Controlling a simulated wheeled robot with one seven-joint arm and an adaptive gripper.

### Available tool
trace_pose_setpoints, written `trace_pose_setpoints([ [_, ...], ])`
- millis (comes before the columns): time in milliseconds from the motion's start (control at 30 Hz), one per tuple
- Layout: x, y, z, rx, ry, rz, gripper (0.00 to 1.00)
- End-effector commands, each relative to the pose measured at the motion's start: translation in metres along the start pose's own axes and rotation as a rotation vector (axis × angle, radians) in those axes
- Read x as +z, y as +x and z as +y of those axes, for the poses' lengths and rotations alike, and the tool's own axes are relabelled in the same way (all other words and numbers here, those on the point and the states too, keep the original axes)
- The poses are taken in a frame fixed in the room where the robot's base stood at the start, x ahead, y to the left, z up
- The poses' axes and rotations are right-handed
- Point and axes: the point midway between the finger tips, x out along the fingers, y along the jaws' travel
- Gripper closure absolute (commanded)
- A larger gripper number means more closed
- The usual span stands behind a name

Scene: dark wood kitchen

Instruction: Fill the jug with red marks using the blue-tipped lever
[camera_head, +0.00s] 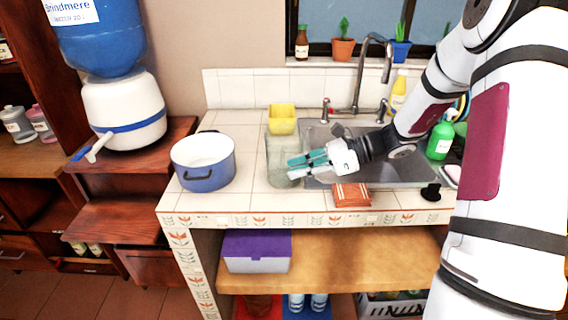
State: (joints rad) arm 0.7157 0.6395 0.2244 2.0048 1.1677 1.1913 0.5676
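A clear, greenish see-through vessel (279,150), which looks like the jug, stands on the tiled counter at the left edge of the sink. I cannot make out red marks on it. My gripper (291,167) points left from the sink side, its teal-padded fingers overlapping the vessel in the picture. A small gap shows between the fingers, but I cannot tell whether they touch or hold the vessel. The blue-tipped lever (84,153) sticks out from the white base of the water dispenser (125,108) at the left, well away from my gripper.
A blue pot (204,172) stands on the counter between the dispenser and the vessel. A yellow container (282,119) is behind the vessel. The faucet (358,85) rises behind the sink. A wooden shelf (115,219) sits below the lever.

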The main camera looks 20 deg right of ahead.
Motion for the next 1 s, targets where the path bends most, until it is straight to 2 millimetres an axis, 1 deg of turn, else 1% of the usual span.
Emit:
trace_pose_setpoints([
  [200, 0.000, 0.032, 0.002, 0.004, 0.001, -0.002, 0.80],
  [333, 0.000, 0.044, 0.001, 0.002, 0.000, -0.001, 0.80],
  [433, 0.000, 0.047, 0.001, 0.001, 0.000, -0.001, 0.80],
  [600, 0.000, 0.047, 0.001, 0.001, -0.001, -0.001, 0.80],
  [633, 0.000, 0.047, 0.001, 0.001, 0.000, -0.001, 0.85],
  [700, 0.000, 0.047, 0.001, 0.001, 0.000, -0.001, 1.00],
  [1000, 0.000, 0.047, 0.001, 0.001, -0.001, -0.001, 1.00],
])
